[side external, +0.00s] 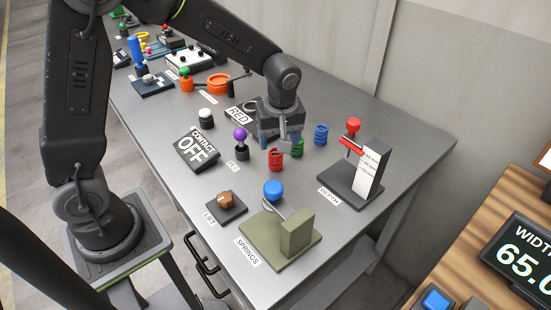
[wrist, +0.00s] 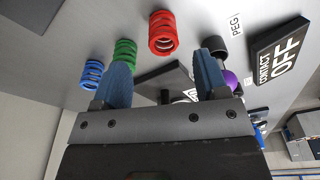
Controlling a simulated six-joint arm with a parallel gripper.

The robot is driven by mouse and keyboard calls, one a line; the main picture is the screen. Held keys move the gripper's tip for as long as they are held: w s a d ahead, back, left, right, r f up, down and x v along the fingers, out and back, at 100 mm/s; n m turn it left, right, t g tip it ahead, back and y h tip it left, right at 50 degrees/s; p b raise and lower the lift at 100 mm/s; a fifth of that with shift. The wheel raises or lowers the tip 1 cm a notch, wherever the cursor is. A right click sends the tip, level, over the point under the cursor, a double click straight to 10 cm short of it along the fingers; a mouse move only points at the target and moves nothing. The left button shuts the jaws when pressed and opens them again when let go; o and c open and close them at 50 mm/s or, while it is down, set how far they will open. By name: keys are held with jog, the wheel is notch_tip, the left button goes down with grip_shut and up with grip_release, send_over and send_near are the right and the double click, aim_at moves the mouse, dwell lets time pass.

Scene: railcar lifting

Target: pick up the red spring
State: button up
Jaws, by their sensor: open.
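The red spring (side external: 276,160) stands upright on the grey table, at the front of a row of three springs. In the wrist view it (wrist: 163,33) lies ahead of the gap between my fingers, clear of both. My gripper (side external: 280,142) is open and empty, just behind and above the red spring in the side view. Its two blue-grey fingers also show in the wrist view (wrist: 162,68). The green spring (side external: 297,149) stands close to the right of the red one; in the wrist view my left finger partly overlaps it (wrist: 125,50). The blue spring (side external: 321,134) stands farther back.
A purple-knobbed peg (side external: 240,137) stands left of the red spring. The depth stand (side external: 368,165) is to the right. The springs stand (side external: 297,238) with a blue knob is in front. The CONTACT OFF sign (side external: 196,150) lies left. Bare table surrounds the red spring's front.

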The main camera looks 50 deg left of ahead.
aim_at(275, 156)
jog(key=f, duration=0.2)
jog(key=a+f, duration=0.1)
jog(key=f, duration=0.4)
jog(key=shift+w+a+f, duration=0.15)
jog(key=shift+a+f, duration=0.1)
jog(key=shift+a, duration=0.1)
jog(key=c, duration=1.1)
jog(key=shift+r, duration=0.1)
